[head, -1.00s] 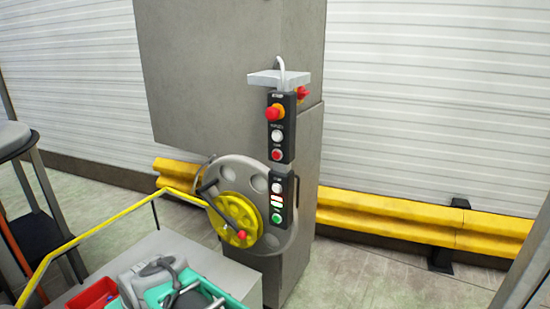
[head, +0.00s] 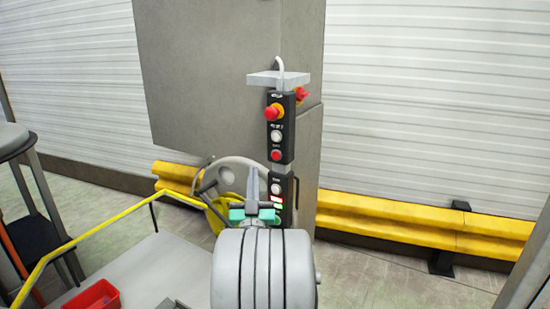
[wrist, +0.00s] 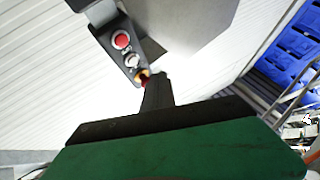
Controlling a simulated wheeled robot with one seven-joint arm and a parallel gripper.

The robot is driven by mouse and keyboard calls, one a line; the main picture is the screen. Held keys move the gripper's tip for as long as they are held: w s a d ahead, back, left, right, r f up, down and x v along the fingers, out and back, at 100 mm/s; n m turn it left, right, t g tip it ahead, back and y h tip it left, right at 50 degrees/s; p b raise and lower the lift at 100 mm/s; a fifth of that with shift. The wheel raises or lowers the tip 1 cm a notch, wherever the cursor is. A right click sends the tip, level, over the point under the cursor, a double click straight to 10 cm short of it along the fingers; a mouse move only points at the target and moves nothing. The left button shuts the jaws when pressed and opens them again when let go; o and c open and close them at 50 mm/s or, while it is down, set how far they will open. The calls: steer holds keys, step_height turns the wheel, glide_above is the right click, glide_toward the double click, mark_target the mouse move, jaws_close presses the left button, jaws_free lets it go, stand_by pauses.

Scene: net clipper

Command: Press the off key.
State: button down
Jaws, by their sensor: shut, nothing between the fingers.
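The control panel (head: 280,128) is a dark upright strip on the grey column. From top to bottom it has a red mushroom button on a yellow collar (head: 274,111), a white button (head: 276,136) and a red round button (head: 276,155). The labels are too small to read, so I cannot tell for sure which is the off key. In the wrist view the red round button (wrist: 121,40) and the white button (wrist: 133,61) show upside down. My gripper (head: 253,172) is shut and empty, fingers pointing up, just left of the lower panel in the head view. It also shows in the wrist view (wrist: 158,80).
A lower panel section has a white button (head: 276,188) and lit indicators; my arm hides its bottom.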

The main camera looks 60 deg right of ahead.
mark_target(276, 156)
steer(key=d+b, duration=0.2)
steer(key=d, duration=0.6)
steer(key=shift+w+d, duration=0.35)
steer(key=shift+w, duration=0.1)
stand_by(1.8)
steer(key=shift+d, duration=0.4)
steer(key=shift+w+d, duration=0.1)
steer(key=shift+d, duration=0.3)
stand_by(0.4)
stand_by(0.3)
steer(key=shift+a, duration=0.8)
